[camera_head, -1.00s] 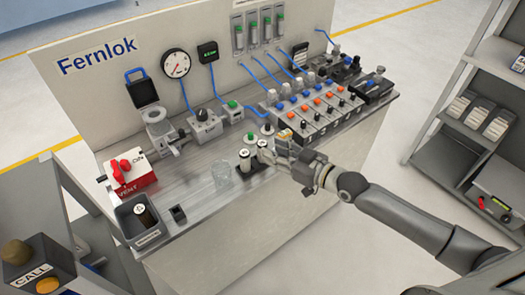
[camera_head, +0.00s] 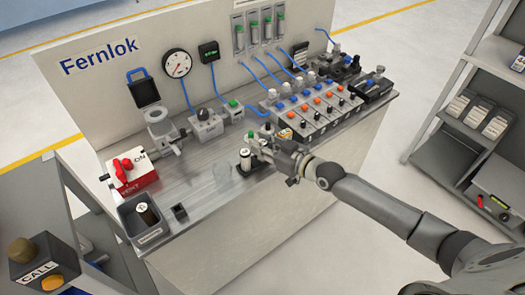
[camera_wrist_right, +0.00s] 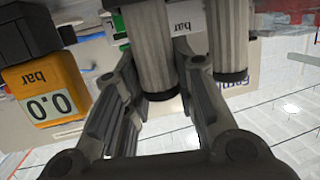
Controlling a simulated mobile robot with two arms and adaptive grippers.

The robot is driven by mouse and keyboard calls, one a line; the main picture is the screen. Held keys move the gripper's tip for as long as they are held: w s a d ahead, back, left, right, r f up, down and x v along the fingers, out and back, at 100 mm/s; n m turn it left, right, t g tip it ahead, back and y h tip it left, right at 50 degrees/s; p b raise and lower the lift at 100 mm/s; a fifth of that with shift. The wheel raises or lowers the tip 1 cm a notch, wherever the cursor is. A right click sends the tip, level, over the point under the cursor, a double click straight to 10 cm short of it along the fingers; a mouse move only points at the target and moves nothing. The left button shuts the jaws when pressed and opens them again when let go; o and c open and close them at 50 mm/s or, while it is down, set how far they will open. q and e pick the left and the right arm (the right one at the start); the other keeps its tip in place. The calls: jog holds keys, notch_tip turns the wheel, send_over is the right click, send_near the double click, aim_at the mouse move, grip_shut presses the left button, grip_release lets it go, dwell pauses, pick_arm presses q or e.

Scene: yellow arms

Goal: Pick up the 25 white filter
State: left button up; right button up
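In the right wrist view a pale ribbed cylinder (camera_wrist_right: 152,50) with a dark end is between the spread fingers of my right gripper (camera_wrist_right: 155,70). A second such cylinder (camera_wrist_right: 228,38) is just right of the right finger. I cannot read a number on either. My left gripper is not in view.
A dark bin (camera_head: 128,222) holding a cylinder is at the bench's left end. A valve row (camera_head: 315,115) is close behind on the right. An orange gauge (camera_wrist_right: 45,95) is close to the gripper in the wrist view.

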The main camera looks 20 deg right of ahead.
jog(key=shift+c, duration=1.1)
jog(key=shift+r, duration=0.1)
